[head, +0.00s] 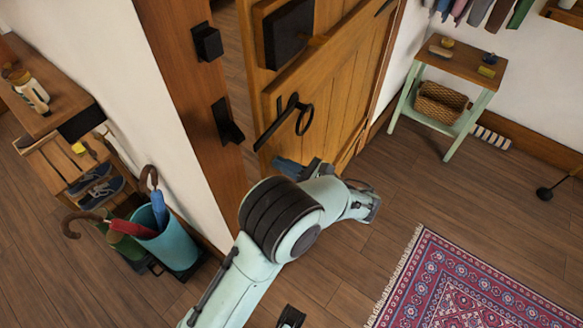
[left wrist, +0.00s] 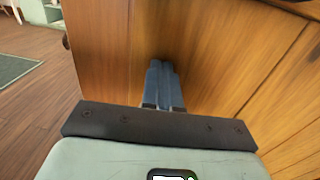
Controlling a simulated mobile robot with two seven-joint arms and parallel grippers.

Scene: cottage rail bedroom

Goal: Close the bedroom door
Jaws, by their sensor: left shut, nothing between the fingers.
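The wooden plank bedroom door (head: 335,85) stands ajar in the head view, with a gap between its free edge and the brown door post (head: 172,75). It has a black ring handle with a latch bar (head: 292,115) and a dark lock box (head: 288,35). Black catches (head: 207,42) sit on the post. My left gripper (head: 287,166) is low by the door's free edge, below the handle. In the left wrist view its blue-grey fingers (left wrist: 163,85) are together and empty, pointing at the wood; I cannot tell whether they touch it.
A teal umbrella bin (head: 176,238) and a shoe bench (head: 70,165) stand left of the post. A small green-legged table (head: 464,62) with a basket stands right of the door. A red patterned rug (head: 470,285) lies at lower right. The floor before the door is clear.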

